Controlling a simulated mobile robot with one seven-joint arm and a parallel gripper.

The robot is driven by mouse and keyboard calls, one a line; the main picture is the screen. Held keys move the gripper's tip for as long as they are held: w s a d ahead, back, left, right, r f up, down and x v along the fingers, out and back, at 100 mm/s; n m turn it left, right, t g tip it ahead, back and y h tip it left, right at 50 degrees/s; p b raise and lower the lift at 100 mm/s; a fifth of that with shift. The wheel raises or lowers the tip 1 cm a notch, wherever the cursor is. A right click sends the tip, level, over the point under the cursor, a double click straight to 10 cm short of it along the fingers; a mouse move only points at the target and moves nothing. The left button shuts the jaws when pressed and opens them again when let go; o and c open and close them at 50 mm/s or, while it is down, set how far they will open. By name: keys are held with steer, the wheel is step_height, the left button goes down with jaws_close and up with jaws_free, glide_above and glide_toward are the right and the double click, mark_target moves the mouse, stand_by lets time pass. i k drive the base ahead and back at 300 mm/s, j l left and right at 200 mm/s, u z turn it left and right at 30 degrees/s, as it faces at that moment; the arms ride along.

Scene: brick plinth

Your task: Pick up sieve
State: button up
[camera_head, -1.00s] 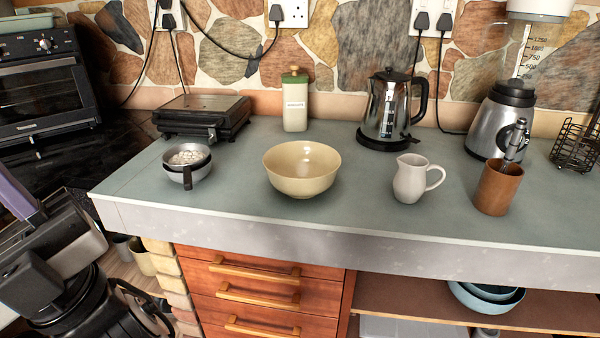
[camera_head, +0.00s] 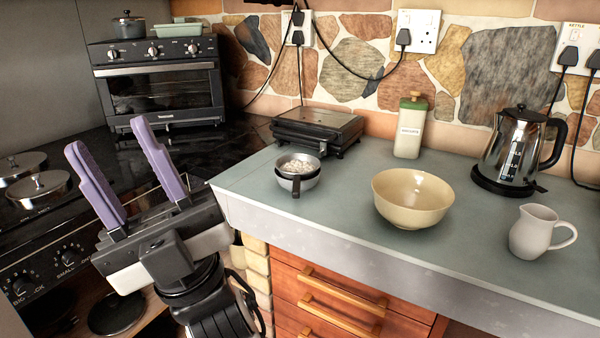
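The likely sieve (camera_head: 298,183) is a small round metal vessel near the left end of the grey-green counter. It has a dark rim and a dark handle pointing toward me, and whitish lumpy contents or a pale mesh inside; I cannot tell which. My gripper (camera_head: 107,136) is at the left, with two purple fingers pointing up and spread apart. It is open and empty, well left of the sieve and touching nothing that I can see.
A cream bowl (camera_head: 412,200) stands right of the sieve, and a black grill (camera_head: 318,128) stands behind it. A white jug (camera_head: 540,232), kettle (camera_head: 515,150) and lidded container (camera_head: 410,128) stand farther right. A stove with lidded pans (camera_head: 38,188) and an oven (camera_head: 160,88) are left.

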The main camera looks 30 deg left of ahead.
mark_target(298, 166)
steer(key=i+l+u, duration=0.15)
steer(key=u, duration=1.7)
steer(key=l, duration=0.85)
steer(key=i+l, duration=0.15)
steer(key=l, duration=0.7)
